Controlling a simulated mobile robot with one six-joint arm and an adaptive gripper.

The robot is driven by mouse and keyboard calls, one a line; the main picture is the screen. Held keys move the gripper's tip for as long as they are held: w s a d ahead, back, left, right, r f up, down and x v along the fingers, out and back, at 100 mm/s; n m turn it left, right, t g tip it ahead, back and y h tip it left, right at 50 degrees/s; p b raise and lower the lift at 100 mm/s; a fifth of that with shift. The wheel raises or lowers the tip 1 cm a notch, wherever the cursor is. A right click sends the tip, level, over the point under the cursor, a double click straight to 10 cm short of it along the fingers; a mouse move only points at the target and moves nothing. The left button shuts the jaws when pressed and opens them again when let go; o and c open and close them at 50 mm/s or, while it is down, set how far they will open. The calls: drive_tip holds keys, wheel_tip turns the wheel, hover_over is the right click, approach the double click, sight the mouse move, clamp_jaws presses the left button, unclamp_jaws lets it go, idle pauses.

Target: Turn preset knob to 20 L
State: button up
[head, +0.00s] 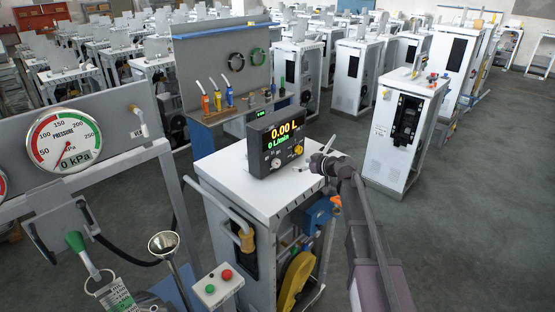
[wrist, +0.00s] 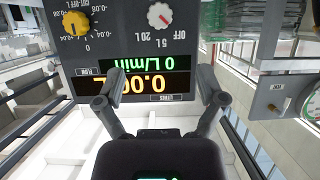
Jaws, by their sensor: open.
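The dark meter box (head: 278,143) stands on a white cabinet and its display reads 0.00 L and 0 L/min. In the wrist view the panel appears upside down. A white knob with a red mark (wrist: 160,15) sits by the labels OFF, 5 L and 20 L; its mark seems to lean toward OFF, though it is small. My gripper (wrist: 161,80) is open and empty, with its fingertips apart in front of the display and not on the knob. In the head view my gripper (head: 322,160) is just right of the meter box.
A yellow cut-off knob (wrist: 75,23) is on the same panel. The white cabinet top (head: 246,184) is bare around the box. A button box (head: 217,285), a funnel (head: 163,243) and a pressure gauge (head: 65,141) are at left. Open floor lies at right.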

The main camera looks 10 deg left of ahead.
sight(278, 163)
idle(0.4)
drive_tip(key=b+x, duration=0.5)
drive_tip(key=x, duration=0.7)
drive_tip(key=shift+w+a, duration=0.1)
drive_tip(key=shift+x, duration=0.85)
drive_tip(key=c, duration=1.1)
